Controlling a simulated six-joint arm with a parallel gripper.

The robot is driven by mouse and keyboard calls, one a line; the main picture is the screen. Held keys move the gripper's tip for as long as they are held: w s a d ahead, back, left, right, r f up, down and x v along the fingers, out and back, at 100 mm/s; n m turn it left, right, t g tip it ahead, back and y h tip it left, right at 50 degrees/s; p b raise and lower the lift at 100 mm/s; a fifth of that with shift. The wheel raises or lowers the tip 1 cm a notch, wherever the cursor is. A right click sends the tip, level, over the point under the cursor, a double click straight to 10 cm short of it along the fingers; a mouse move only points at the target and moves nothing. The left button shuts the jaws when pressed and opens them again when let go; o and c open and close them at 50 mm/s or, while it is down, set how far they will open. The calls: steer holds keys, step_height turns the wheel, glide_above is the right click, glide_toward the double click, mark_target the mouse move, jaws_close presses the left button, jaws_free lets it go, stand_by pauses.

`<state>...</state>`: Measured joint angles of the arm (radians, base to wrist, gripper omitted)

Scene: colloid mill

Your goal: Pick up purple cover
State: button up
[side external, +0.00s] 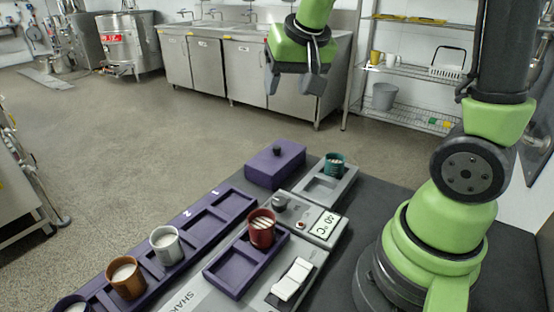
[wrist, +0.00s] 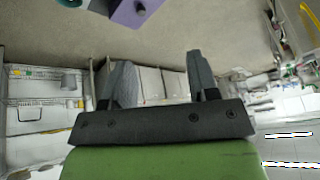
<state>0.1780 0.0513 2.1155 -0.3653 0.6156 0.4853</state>
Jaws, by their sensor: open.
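The purple cover (side external: 275,164) is a box-shaped lid with a dark knob on top. It sits at the far end of the dark table, beside the grey heating unit. In the wrist view a purple piece with a dark knob, the cover (wrist: 133,12), shows at the top edge, partly cut off. My gripper (side external: 293,90) is raised in the air above and beyond the cover, well apart from it. In the wrist view its two fingers (wrist: 160,75) are spread with nothing between them.
A purple rack (side external: 222,205) holds several cups along the left. A red cup (side external: 262,228) stands in a purple tray (side external: 228,274) on the shaker. Air around my gripper is clear.

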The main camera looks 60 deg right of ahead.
steer(key=m+g, duration=0.1)
steer(key=g, duration=0.1)
glide_toward(277, 147)
steer(key=f, duration=0.2)
steer(key=f+h, duration=0.1)
steer(key=shift+w+a+f, duration=0.15)
steer(key=shift+a+f, duration=0.1)
steer(key=shift+a, duration=0.05)
steer(key=shift+w+d+x, duration=0.15)
steer(key=shift+x, duration=1.4)
steer(key=shift+w+d+x, duration=0.2)
steer(key=shift+x, duration=1.35)
steer(key=shift+r, duration=0.25)
jaws_close()
